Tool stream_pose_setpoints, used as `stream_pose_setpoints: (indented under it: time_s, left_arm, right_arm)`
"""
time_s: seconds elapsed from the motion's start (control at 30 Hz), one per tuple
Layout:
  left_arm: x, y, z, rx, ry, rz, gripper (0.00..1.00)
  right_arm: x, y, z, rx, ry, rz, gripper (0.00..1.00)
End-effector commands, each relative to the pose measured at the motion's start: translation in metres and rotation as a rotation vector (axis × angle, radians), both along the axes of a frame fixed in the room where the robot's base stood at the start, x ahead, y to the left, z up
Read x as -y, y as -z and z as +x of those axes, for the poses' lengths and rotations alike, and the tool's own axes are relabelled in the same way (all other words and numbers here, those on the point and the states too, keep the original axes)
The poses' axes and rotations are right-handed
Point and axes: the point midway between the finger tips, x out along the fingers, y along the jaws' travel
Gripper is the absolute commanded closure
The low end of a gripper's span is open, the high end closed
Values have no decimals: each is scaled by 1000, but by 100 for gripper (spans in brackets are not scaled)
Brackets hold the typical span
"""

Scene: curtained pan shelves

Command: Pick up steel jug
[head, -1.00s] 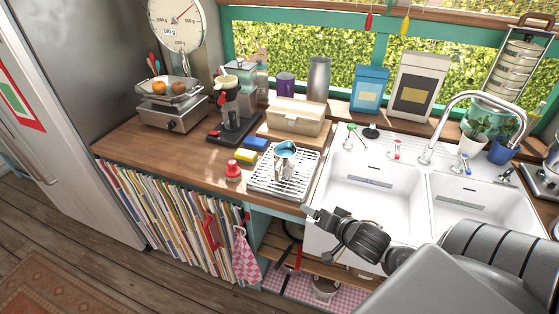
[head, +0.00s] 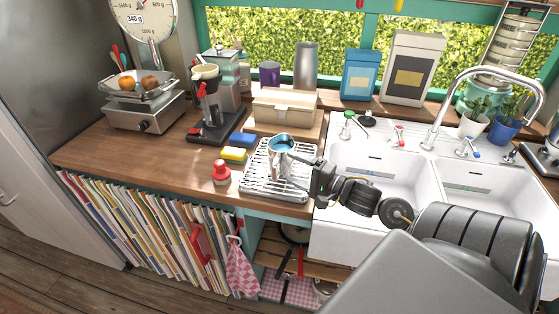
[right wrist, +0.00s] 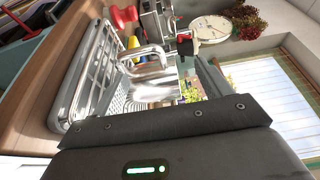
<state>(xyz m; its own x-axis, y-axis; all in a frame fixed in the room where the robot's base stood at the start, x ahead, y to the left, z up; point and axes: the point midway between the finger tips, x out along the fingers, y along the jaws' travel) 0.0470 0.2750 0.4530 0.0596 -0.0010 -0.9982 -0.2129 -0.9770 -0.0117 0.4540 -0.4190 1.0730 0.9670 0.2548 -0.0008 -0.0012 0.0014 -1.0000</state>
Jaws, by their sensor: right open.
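The steel jug (head: 281,151) stands on the wire drying rack (head: 262,186) left of the sink, its shiny body showing a bluish rim in the head view. It also shows in the right wrist view (right wrist: 152,88), with its handle towards the camera, close in front of my gripper. My right gripper (head: 312,174) is open and empty, just right of the jug at about its height. A small gap seems to lie between them; contact cannot be told. My left gripper is not in view.
A red pepper-mill-like item (head: 221,174) and yellow and blue sponges (head: 234,155) lie left of the rack. A beige box (head: 284,106) stands behind it. The double sink (head: 360,170) with its tall faucet (head: 440,105) is to the right. Bare counter (head: 130,160) lies at the left.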

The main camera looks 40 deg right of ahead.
Motion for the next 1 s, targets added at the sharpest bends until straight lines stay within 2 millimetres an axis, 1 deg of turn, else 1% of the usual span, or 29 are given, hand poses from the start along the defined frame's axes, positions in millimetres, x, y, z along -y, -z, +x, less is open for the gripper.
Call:
stream_pose_setpoints:
  time_s: [0.03, 0.17, 0.23, 0.3, 0.5, 0.57, 0.8, 0.9, 1.0]
  left_arm:
    - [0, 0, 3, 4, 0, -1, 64]
    - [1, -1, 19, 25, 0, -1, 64]
    - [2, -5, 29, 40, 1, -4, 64]
    - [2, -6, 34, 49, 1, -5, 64]
    - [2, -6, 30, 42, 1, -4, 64]
    - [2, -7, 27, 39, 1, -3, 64]
    - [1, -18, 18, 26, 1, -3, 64]
    - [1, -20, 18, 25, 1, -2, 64]
    - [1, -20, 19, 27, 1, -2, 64]
  right_arm:
    - [1, 11, 0, -3, 3, 4, 23]
    - [0, 33, 0, -2, 3, 1, 23]
    - [-2, 29, 9, 3, 1, 0, 23]
    - [-3, 30, 14, 2, 1, 0, 23]
    - [-5, 31, 17, 0, 1, -1, 23]
    - [-6, 30, 21, 2, 1, 0, 23]
    - [-15, 28, 57, 2, 2, 1, 23]
    - [-17, 29, 68, 2, 2, 0, 23]
    - [-19, 30, 72, 1, 1, -1, 23]
